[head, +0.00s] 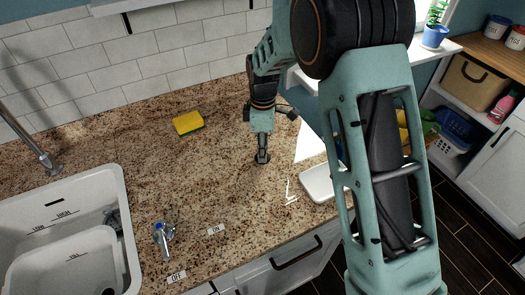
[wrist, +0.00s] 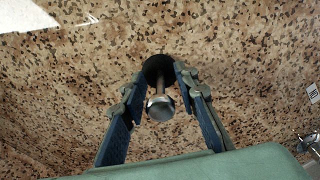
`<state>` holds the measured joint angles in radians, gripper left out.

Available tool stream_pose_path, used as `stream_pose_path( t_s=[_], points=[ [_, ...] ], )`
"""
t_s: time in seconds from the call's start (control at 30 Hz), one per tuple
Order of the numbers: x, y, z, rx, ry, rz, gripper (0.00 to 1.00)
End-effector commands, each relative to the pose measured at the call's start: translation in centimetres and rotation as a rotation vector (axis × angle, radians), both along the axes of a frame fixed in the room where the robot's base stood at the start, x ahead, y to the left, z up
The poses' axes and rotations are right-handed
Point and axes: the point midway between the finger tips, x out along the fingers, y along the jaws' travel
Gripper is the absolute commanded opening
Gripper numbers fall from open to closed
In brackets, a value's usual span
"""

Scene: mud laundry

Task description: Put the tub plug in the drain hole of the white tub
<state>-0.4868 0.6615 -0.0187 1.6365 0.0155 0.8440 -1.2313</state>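The tub plug (wrist: 160,108) shows in the wrist view as a dark round base with a metal stem and a shiny knob pointing toward the camera. It appears to stand on the granite counter. My gripper (wrist: 159,78) is open, with one finger on each side of the plug and a visible gap beside the knob. In the head view my gripper (head: 262,157) points down at the middle of the counter and largely hides the plug. The white tub (head: 62,262) is inside the white sink (head: 112,182) at the lower left. I cannot clearly make out its drain hole.
A yellow sponge (head: 187,123) lies on the counter behind and left of my gripper. A faucet handle (head: 163,238) stands between the sink and my gripper, near small labels. A white dish (head: 320,183) is at the right. The counter between sink and sponge is clear.

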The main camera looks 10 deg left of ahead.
Motion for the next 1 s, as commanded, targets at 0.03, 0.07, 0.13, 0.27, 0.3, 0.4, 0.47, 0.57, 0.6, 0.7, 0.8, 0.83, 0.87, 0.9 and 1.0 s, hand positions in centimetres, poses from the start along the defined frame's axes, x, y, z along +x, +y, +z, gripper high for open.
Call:
stream_pose_path(
  t_s=[0.03,0.07,0.13,0.27,0.3,0.4,0.47,0.57,0.6,0.7,0.8,0.83,0.87,0.9,1.0],
  points=[
    [0.01,0.0,-0.09,0.0,0.0,0.0,0.28],
    [0.02,0.0,-0.11,0.0,-0.001,0.0,0.28],
    [0.02,0.0,-0.11,0.0,-0.001,0.0,0.28],
    [0.01,0.0,-0.1,0.0,-0.001,0.0,0.21],
    [0.01,0.0,-0.09,0.0,-0.001,0.0,0.17],
    [0.01,0.0,-0.08,0.0,0.0,0.0,0.06],
    [0.01,0.0,-0.08,0.0,0.0,0.0,0.0],
    [0.01,0.0,-0.07,0.0,-0.001,0.0,0.0],
    [0.01,0.0,-0.07,0.0,-0.001,0.0,0.0],
    [0.02,0.0,-0.05,0.0,-0.001,0.0,0.0],
    [0.02,0.0,-0.05,0.0,-0.001,0.0,0.0],
    [0.02,0.0,-0.05,0.0,-0.001,0.0,0.0],
    [0.02,0.0,-0.04,0.0,-0.001,0.0,0.0],
    [0.02,0.0,-0.02,0.0,-0.001,0.0,0.0],
    [0.04,0.01,0.21,0.001,-0.001,0.0,0.0]
  ],
)
